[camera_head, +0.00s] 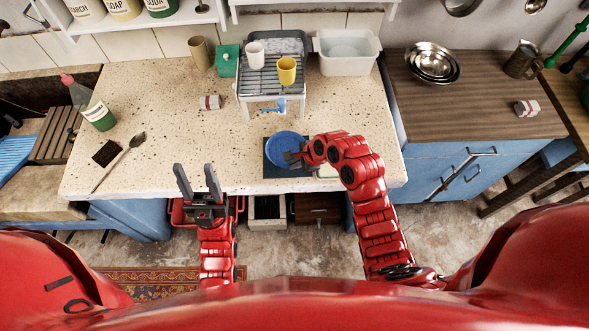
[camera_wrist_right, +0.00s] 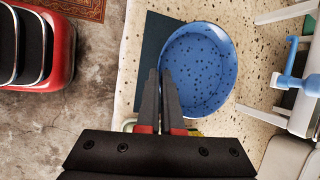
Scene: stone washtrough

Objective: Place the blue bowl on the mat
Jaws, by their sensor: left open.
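The blue speckled bowl (camera_head: 283,147) is upright over the dark mat (camera_head: 272,172) near the counter's front edge. It also shows in the right wrist view (camera_wrist_right: 205,65), where it covers much of the mat (camera_wrist_right: 152,40) and reaches past its right side. I cannot tell whether its base touches the mat. My right gripper (camera_head: 293,157) is at the bowl's near right rim. In the wrist view its fingers (camera_wrist_right: 160,75) are close together with the rim between them. My left gripper (camera_head: 196,178) is open and empty in front of the counter edge.
A drying rack (camera_head: 262,78) with a white cup and a yellow cup (camera_head: 287,70) stands behind the bowl. A white basin (camera_head: 347,60) is at the back right. A bottle (camera_head: 92,108) and a spoon (camera_head: 120,158) are at the left.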

